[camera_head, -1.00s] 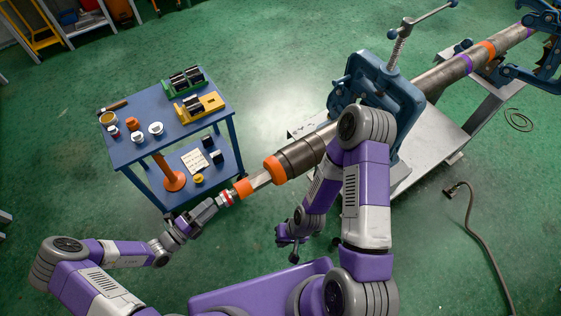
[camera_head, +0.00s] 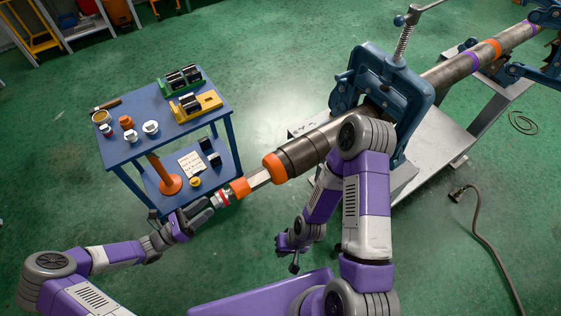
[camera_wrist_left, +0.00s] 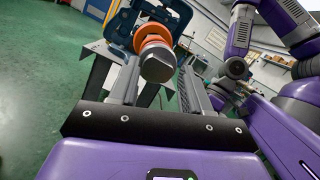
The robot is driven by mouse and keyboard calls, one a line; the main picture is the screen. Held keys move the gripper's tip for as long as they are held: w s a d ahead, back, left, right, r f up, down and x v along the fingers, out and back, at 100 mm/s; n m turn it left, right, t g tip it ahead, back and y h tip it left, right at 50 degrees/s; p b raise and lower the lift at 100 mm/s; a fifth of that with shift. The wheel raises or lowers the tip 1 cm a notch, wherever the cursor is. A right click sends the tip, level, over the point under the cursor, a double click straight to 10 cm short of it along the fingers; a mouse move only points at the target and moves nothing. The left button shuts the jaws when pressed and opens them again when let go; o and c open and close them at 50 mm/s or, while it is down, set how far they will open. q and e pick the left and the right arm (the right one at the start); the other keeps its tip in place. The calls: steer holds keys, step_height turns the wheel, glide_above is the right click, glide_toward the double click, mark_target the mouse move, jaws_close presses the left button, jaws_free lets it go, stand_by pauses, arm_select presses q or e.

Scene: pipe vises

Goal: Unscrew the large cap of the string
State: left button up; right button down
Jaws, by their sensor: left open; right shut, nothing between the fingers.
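The string is a long dark pipe (camera_head: 312,150) clamped in a blue vise (camera_head: 405,80). Its near end carries an orange ring (camera_head: 275,167), a bare metal section and an orange cap-like end piece (camera_head: 239,188) with a red and white tip. My left gripper (camera_head: 215,200) is open at this end. In the left wrist view, my left gripper's open fingers (camera_wrist_left: 160,88) point at the grey end face (camera_wrist_left: 157,66), with orange rings behind it. Whether the fingers touch it I cannot tell. My right gripper (camera_head: 291,253) is shut and empty, hanging below the pipe.
A blue table (camera_head: 130,150) left of the pipe holds small caps, a hammer and green and yellow holders (camera_head: 198,103). An orange stand (camera_head: 165,175) is on its lower shelf. A grey bench (camera_head: 420,150) supports the vise. A cable (camera_head: 485,235) lies on the floor at right.

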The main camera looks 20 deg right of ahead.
mark_target(220, 199)
arm_select(q)
steer(key=m+g+b, duration=0.1)
steer(key=m+b, duration=0.1)
steer(key=m, duration=0.6)
steer(key=m+g+y+b, duration=0.1)
steer(key=m+g+b, duration=0.1)
steer(key=m, duration=0.6)
steer(key=m+g+y+b, duration=0.1)
steer(key=m+g+b, duration=0.1)
steer(key=m, duration=0.6)
steer(key=shift+r+m, duration=0.1)
steer(key=shift+m, duration=0.2)
steer(key=shift+w+d, duration=0.1)
steer(key=shift+w+d, duration=0.3)
steer(key=shift+d, duration=0.65)
